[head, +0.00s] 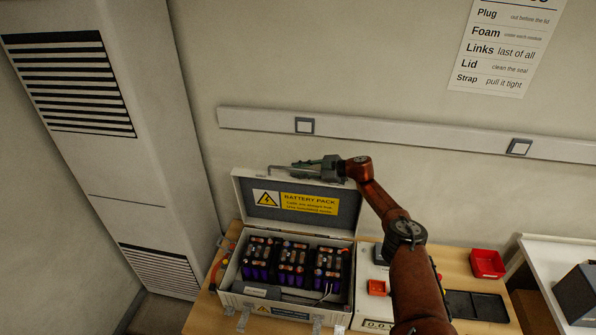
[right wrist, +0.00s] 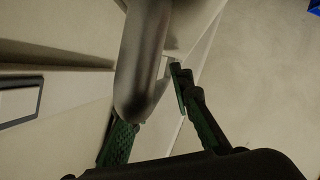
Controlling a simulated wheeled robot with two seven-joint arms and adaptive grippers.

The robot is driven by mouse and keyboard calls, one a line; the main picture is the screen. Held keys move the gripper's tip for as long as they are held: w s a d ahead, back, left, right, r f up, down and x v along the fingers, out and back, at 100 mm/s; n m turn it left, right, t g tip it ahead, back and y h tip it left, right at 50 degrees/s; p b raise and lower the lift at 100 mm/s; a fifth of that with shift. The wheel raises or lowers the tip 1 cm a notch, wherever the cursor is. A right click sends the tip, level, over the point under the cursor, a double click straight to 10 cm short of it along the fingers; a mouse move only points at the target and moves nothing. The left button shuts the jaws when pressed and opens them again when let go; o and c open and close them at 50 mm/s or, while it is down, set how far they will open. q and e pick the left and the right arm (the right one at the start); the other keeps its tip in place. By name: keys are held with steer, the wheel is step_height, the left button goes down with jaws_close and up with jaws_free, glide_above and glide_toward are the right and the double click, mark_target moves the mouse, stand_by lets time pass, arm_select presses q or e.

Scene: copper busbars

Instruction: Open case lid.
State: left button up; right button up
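The grey case (head: 228,298) stands on the wooden bench with its lid (head: 262,212) raised roughly upright at the back. The lid's inner face carries a yellow "BATTERY PACK" label (head: 310,203). My right gripper (head: 304,165) is at the lid's top edge, beside a thin grey handle bar (head: 285,172). In the right wrist view a rounded grey bar (right wrist: 145,60) passes in front of the green-padded fingers (right wrist: 155,112), which stand apart with a gap between them. Whether they touch the bar is unclear. My left gripper is out of view.
Dark battery modules (head: 292,262) sit inside the case. A red bin (head: 487,263) and a dark tray (head: 475,306) lie to the right on the bench. A wall rail (head: 400,137) runs behind the lid; a tall white cabinet (head: 140,170) stands left.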

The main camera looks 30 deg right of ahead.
steer(key=shift+o, duration=0.7)
steer(key=shift+r, duration=0.1)
steer(key=v, duration=1.2)
